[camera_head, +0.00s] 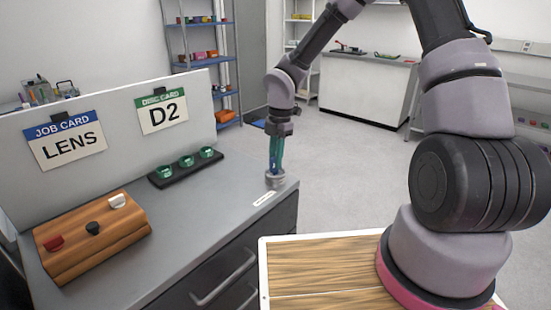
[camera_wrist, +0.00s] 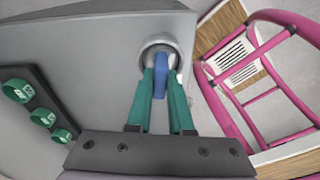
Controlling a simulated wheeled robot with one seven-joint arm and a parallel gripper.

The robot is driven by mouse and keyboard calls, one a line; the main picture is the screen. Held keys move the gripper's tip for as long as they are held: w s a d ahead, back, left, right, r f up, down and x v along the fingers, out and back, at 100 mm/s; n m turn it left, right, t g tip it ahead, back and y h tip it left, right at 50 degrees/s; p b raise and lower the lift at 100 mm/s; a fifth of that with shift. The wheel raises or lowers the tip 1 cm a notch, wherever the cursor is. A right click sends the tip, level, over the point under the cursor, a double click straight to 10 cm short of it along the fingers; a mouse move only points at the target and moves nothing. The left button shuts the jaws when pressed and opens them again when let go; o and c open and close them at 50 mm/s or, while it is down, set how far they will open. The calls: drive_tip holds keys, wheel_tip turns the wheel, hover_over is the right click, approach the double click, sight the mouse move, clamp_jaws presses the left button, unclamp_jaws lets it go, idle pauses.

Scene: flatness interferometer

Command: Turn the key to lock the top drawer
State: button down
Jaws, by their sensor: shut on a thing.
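A blue key (camera_wrist: 161,80) stands in a round grey metal lock (camera_wrist: 160,47) at the corner of the grey cabinet top. In the head view the lock (camera_head: 275,181) sits by the right end of the bench, with a small white label in front of it. My gripper (camera_wrist: 161,73) points down at the lock, its green fingers on both sides of the key and shut on it. In the head view my gripper (camera_head: 275,168) partly covers the key. The drawer fronts with a bar handle (camera_head: 224,278) face right, below the top. The key's lower end is hidden in the lock.
A black rack (camera_head: 188,167) with green ring holders lies left of the lock. A wooden block (camera_head: 92,236) with red, black and white knobs stands nearer. A panel with LENS (camera_head: 66,140) and D2 (camera_head: 162,109) cards stands behind. The cabinet top around the lock is clear.

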idle(0.3)
drive_tip(key=n, duration=0.2)
drive_tip(key=shift+n, duration=0.3)
drive_tip(key=c, duration=0.7)
unclamp_jaws()
drive_tip(key=shift+c, duration=0.2)
wheel_tip(320, 180, up, 11)
drive_tip(key=w, duration=0.1)
drive_tip(key=shift+d, duration=0.4)
wheel_tip(320, 180, up, 8)
drive_tip(key=shift+w+d+f, duration=0.15)
drive_tip(key=shift+w+d, duration=0.15)
drive_tip(key=shift+w, duration=0.05)
